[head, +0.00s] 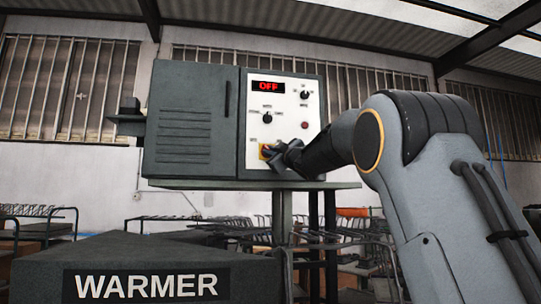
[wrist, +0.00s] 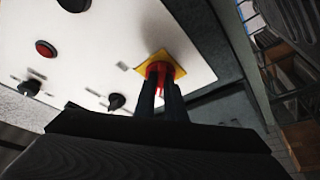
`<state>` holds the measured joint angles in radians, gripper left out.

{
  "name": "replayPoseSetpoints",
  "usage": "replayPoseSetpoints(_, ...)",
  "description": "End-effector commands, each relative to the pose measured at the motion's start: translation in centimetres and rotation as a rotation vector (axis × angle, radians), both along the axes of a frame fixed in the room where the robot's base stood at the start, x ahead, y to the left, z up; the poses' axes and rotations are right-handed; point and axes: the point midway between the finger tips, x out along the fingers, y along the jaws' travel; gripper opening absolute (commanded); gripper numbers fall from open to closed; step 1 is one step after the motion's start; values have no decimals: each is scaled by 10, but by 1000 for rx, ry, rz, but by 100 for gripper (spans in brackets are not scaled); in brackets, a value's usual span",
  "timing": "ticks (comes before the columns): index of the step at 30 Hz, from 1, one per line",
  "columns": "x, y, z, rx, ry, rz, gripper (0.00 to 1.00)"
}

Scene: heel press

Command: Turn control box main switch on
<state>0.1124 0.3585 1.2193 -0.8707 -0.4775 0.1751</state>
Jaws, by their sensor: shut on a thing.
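The control box (head: 192,122) is a dark grey cabinet with a white panel (head: 285,92) on its right side. Its display (head: 268,86) reads "OFF" in red. The main switch (head: 264,151) is at the lower left of the panel, with a yellow plate and a red knob; my gripper partly hides it in the head view. In the wrist view the main switch (wrist: 157,70) shows its red knob between my two dark fingers. My gripper (head: 280,154) is shut on that knob, and it also shows in the wrist view (wrist: 163,92).
Other black knobs (head: 304,95) and a red button (head: 305,125) are on the same panel. The box stands on a grey stand (head: 330,185). A dark block marked "WARMER" (head: 150,283) is at the lower left. Racks stand behind.

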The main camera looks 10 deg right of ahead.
Motion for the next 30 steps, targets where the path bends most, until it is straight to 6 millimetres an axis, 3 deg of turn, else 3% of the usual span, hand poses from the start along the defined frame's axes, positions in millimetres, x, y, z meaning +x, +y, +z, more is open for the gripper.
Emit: replayPoseSetpoints(30, 0, 7, -3, 707, 3, 4, 0)
